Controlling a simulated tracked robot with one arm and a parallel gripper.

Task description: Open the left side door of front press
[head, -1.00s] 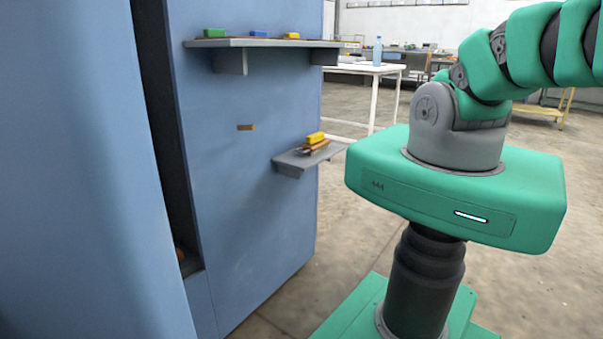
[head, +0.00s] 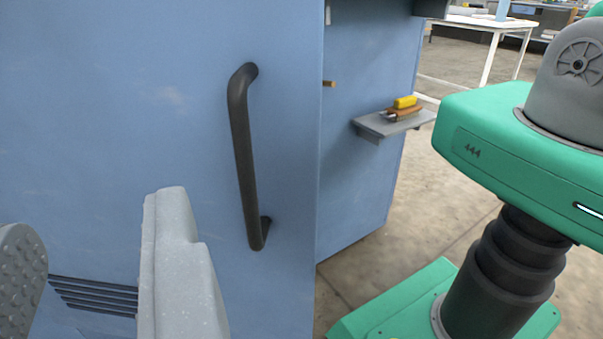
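A blue door panel (head: 100,110) fills the left and middle of the head view. It carries a dark, upright bar handle (head: 244,160) near its right edge. That edge overlaps the blue press wall (head: 365,70) behind it, and the opening is hidden; I cannot tell how far the door stands open. My gripper (head: 95,265) is at the lower left, its two grey fingers apart with nothing between them. The right finger is left of the handle in the picture, with no visible contact.
A small grey shelf (head: 372,128) with a yellow-topped brush (head: 404,107) juts from the press wall. A white table (head: 490,22) stands farther back. Bare concrete floor (head: 450,190) lies to the right, partly behind my green base and arm.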

